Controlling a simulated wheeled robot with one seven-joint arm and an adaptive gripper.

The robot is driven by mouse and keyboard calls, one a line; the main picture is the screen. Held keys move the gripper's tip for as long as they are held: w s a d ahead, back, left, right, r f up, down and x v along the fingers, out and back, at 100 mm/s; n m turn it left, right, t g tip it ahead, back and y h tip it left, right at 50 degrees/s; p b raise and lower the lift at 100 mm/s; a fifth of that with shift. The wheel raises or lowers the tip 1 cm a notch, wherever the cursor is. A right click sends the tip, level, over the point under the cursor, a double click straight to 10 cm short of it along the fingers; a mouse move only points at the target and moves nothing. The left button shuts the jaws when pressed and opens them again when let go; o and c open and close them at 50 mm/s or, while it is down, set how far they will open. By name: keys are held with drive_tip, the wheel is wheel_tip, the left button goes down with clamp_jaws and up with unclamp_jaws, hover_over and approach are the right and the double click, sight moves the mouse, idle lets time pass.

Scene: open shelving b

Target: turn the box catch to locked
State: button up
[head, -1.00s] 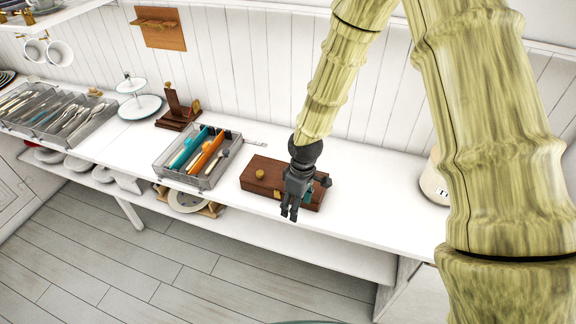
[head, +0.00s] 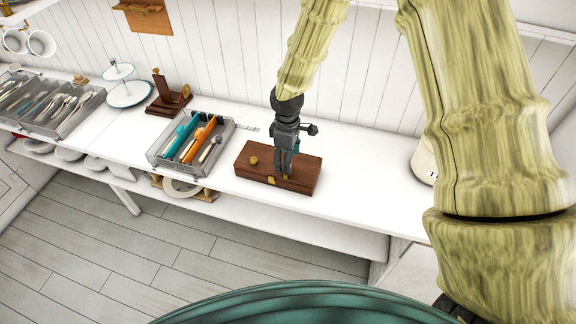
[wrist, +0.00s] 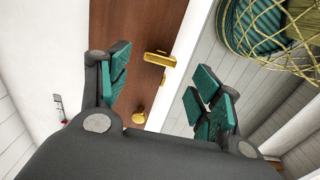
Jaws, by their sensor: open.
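The dark brown wooden box (head: 245,172) lies on the white counter, under my gripper (head: 284,172). A round brass knob (head: 253,160) is on its top. The brass catch (wrist: 158,59) is a small bar at the box's edge, lying across that edge in the wrist view. My gripper (wrist: 160,82) is open, pointing down, with teal pads. In the wrist view, the catch shows in the gap between the fingers, a little beyond their middle. I see no contact. The left finger is over the wood, the right one past the box's edge.
A grey cutlery tray (head: 165,163) with teal and orange items stands left of the box. A wooden stand (head: 168,105) and a tiered plate stand (head: 128,95) are further left. A cream canister (head: 424,160) stands right. The counter between box and canister is clear.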

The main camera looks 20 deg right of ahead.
drive_tip(key=shift+f+p, duration=0.8)
drive_tip(key=shift+f, duration=1.85)
drive_tip(key=c, duration=1)
